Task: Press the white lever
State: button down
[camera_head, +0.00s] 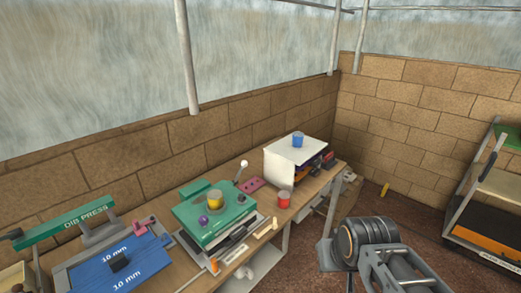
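My arm shows at the lower right, with a dark round joint. A grey flat part at its left end may be my gripper (326,256); its fingers cannot be made out. It is in front of the bench, to the right of and well apart from the knob.
The green box (188,212) carries a yellow cup (215,199) and a purple ball (204,219). A red cup (284,199) stands near the bench's front edge. A white box (281,170) with a blue cup (298,140) is at the right. A blue board (92,270) lies at the left.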

aim_at(243, 164)
jog(key=z, duration=0.2)
jog(key=i, duration=0.85)
jog(key=u, duration=0.65)
jog(key=i, duration=0.45)
jog(key=u, duration=0.45)
